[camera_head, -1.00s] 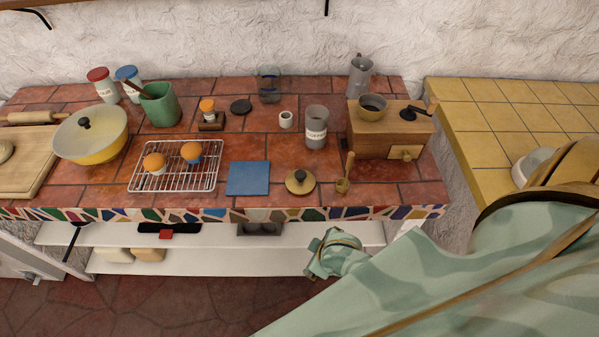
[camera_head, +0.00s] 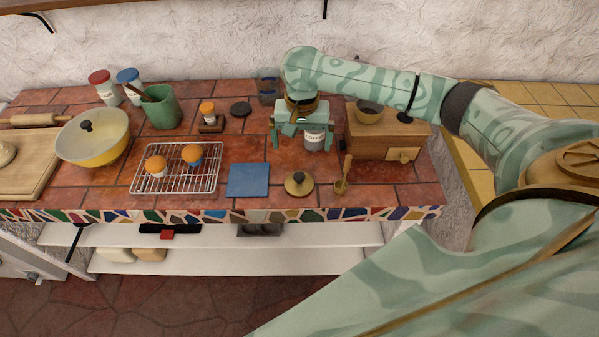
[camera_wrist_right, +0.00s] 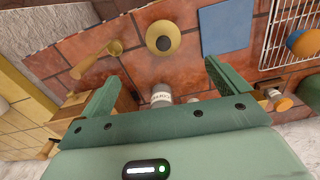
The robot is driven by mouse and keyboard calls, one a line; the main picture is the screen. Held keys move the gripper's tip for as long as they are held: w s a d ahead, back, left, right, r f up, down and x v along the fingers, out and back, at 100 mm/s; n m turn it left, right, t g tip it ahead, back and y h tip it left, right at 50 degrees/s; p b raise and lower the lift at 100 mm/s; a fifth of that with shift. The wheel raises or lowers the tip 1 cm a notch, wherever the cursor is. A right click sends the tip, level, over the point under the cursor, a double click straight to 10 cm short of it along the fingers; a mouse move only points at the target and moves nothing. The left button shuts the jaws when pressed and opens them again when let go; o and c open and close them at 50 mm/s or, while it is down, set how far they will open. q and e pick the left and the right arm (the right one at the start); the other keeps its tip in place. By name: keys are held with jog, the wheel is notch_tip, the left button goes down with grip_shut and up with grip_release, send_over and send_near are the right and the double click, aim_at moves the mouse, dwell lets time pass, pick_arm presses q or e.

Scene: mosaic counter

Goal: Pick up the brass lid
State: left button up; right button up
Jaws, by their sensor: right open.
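The brass lid (camera_head: 299,188) lies flat near the front edge of the tiled counter, its dark knob up. It also shows in the right wrist view (camera_wrist_right: 151,37), beyond my fingertips. My right gripper (camera_head: 303,142) is open and empty, pointing down above the counter, farther back than the lid and apart from it. In the right wrist view its two fingers (camera_wrist_right: 161,75) stand wide apart. My left gripper is in neither view.
A blue square mat (camera_head: 248,180) lies left of the lid, a brass scoop (camera_head: 342,184) right of it. The labelled grey canister (camera_head: 315,143) stands close by my right gripper. A wooden grinder (camera_head: 384,145) is to the right, a wire rack (camera_head: 145,187) to the left.

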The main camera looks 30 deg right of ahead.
jog(key=b, duration=0.4)
send_near(299, 175)
jog(key=f, duration=0.3)
jog(key=s+f, duration=0.1)
jog(key=f, duration=0.1)
jog(key=shift+f, duration=0.3)
jog(key=f+b, duration=0.2)
jog(key=f, duration=0.1)
jog(key=w+f+b, duration=0.1)
jog(key=f, duration=0.1)
jog(key=shift+f, duration=0.15)
jog(key=c, duration=1)
